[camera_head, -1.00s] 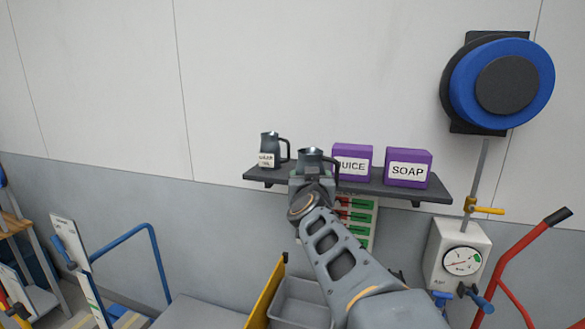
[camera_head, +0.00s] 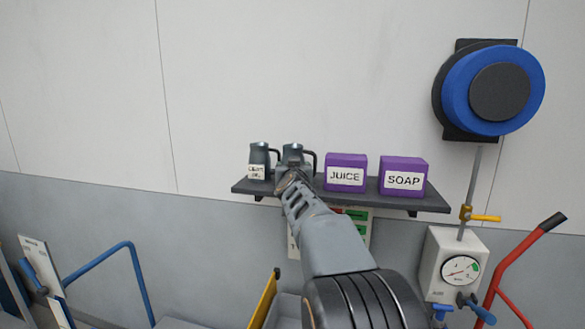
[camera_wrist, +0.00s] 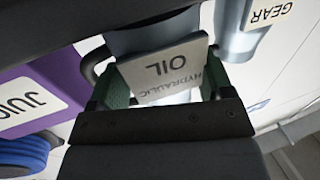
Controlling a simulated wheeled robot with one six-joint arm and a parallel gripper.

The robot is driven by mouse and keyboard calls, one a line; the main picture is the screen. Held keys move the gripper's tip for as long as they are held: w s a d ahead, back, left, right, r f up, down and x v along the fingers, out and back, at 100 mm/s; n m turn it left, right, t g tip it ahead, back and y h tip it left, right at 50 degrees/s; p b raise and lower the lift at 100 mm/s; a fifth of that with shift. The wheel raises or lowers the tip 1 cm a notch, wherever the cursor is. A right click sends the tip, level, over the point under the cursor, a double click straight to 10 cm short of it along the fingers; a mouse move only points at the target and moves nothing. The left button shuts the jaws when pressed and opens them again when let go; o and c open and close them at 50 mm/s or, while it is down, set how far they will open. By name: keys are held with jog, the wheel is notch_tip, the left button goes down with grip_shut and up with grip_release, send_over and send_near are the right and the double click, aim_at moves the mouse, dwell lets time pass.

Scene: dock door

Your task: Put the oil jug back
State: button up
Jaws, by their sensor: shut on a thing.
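My gripper (camera_head: 293,178) is shut on a grey-blue jug (camera_head: 292,151) with a dark handle on its right, in the head view. In the wrist view the gripper (camera_wrist: 165,88) has its green pads on either side of this jug, whose label (camera_wrist: 165,72) reads HYDRAULIC OIL. The jug looks upright at the shelf (camera_head: 380,197), between the gear jug and the juice box. My gripper hides its base, so I cannot tell whether it touches the shelf. A similar jug (camera_head: 258,156) stands just left; its label reads GEAR in the wrist view (camera_wrist: 268,12).
A purple JUICE box (camera_head: 346,173) stands close to the right of the held jug, and a purple SOAP box (camera_head: 403,178) is further right. A blue hose reel (camera_head: 495,88) hangs on the wall above right. A gauge box (camera_head: 455,262) and red hand truck (camera_head: 515,265) are below right.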

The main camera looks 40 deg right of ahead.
jog(key=shift+p+x, duration=0.4)
jog(key=shift+x, duration=2)
jog(key=shift+s+a+f+b, duration=0.15)
jog(key=shift+f+b, duration=0.1)
jog(key=shift+b, duration=0.1)
jog(key=shift+f, duration=0.15)
jog(key=o, duration=1.1)
jog(key=shift+c, duration=0.2)
